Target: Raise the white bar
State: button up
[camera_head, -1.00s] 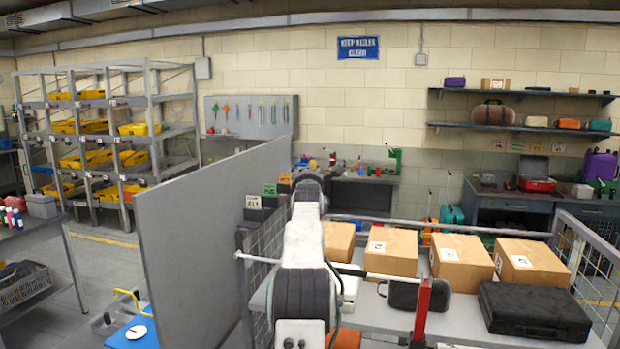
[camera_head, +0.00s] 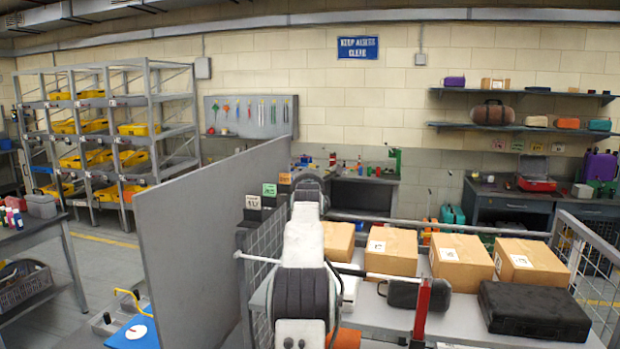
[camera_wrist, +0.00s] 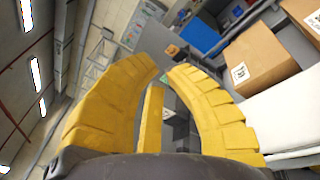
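The white bar (camera_head: 385,277) is a thin, nearly level rod in the head view. It crosses in front of the boxes, from the mesh fence on the left to a red upright piece (camera_head: 422,308) on the right. My arm hides part of its middle. My gripper (camera_wrist: 165,70) shows in the wrist view as curved yellow fingers with a gap between the tips and nothing held between them. A white surface lies right of the right finger; I cannot tell whether it is the bar. The arm hides the gripper in the head view.
Several cardboard boxes (camera_head: 461,262), a black case (camera_head: 534,312) and a dark grey bag (camera_head: 403,295) lie on the table behind the bar. A grey panel (camera_head: 215,240) stands close on the left. A mesh fence (camera_head: 590,258) bounds the right.

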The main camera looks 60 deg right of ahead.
jog(key=o, duration=1)
jog(key=shift+a, duration=0.1)
jog(key=shift+v, duration=5.9)
jog(key=shift+c, duration=0.4)
